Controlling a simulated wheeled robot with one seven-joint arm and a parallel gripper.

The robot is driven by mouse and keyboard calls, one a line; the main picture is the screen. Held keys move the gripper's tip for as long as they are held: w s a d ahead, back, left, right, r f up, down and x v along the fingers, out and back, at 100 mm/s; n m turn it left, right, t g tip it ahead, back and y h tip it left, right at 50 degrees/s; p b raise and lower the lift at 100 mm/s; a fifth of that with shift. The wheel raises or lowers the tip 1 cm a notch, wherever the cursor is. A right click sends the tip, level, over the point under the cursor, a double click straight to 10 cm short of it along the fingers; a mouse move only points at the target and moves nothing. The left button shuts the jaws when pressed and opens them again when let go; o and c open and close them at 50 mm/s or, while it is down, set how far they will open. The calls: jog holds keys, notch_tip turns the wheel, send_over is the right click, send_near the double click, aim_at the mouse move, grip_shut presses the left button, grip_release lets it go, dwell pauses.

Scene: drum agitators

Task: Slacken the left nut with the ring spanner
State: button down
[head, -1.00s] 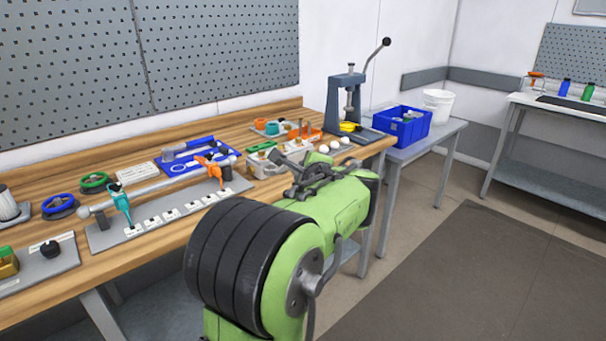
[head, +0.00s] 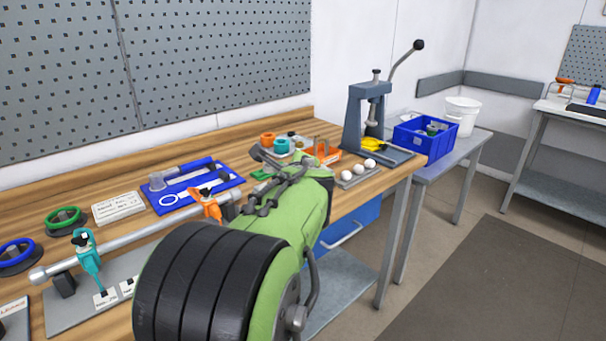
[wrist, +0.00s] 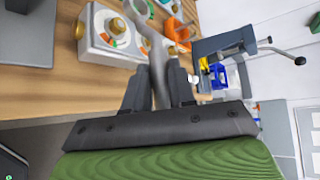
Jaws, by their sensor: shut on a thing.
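My gripper (wrist: 160,97) is shut on a grey metal tool (wrist: 157,58), which looks like the ring spanner's shank. The tool points away from the fingers, and its far end is near a pale block (wrist: 100,45) with brass nuts and coloured dial marks. One brass nut (wrist: 117,26) sits on a dial on the block's top; another brass piece (wrist: 80,31) is at its side. Which is the left nut I cannot tell, nor whether the ring is around a nut or only above it.
A blue tray (head: 222,190) with a hammer-like tool lies behind my arm. A rail with a teal clamp (head: 88,262) and an orange clamp (head: 210,205) runs along the bench front. The lever press (head: 368,115) and blue bin (head: 425,137) stand to the right.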

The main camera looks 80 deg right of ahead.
jog(key=w+a+f+m+g+y+p, duration=0.2)
jog(key=w+m+g+y+p, duration=0.1)
jog(key=w+m+g, duration=0.7)
jog(key=shift+w+a+f+m+g+y+p, duration=0.15)
jog(key=shift+a+f+m+g+y+p, duration=0.35)
jog(key=shift+g+p, duration=0.5)
jog(key=shift+w+r+b, duration=0.1)
jog(key=shift+r+b, duration=0.15)
jog(key=shift+b, duration=0.25)
dwell(0.3)
jog(key=shift+f+b, duration=1.1)
jog(key=shift+b, duration=0.35)
dwell(1.0)
dwell(0.4)
